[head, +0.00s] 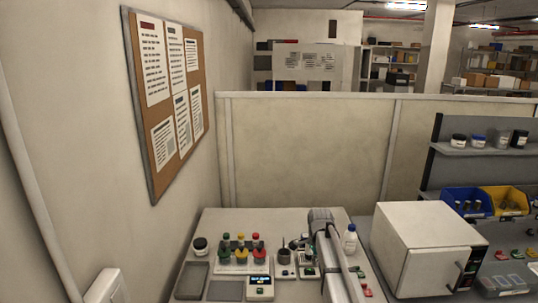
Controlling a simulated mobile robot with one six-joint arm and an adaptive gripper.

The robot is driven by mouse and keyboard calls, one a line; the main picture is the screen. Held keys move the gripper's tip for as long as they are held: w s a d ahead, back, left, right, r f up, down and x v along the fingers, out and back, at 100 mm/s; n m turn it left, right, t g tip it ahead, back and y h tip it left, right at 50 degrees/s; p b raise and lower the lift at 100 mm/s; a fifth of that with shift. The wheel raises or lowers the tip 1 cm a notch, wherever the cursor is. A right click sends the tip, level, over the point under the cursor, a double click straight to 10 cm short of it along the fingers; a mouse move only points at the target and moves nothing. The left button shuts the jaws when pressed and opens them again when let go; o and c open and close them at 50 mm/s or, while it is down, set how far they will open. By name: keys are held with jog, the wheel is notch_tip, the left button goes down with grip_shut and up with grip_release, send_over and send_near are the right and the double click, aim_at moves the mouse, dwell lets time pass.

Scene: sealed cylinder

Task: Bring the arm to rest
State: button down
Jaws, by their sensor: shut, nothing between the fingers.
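My arm reaches up from the bottom of the head view over a bench (215,222), with its grey elbow or wrist joint at the top. My gripper (297,243) is small and dark in this view, left of the arm, above or close to the small items on the bench. It is shut, and I see nothing held in it. Part of the bench behind the arm is hidden.
A white oven-like box (415,245) stands right. Shallow trays (192,279) lie front left.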

jog(key=s+n, duration=1.5)
jog(key=s, duration=0.9)
jog(key=shift+s+a, duration=0.25)
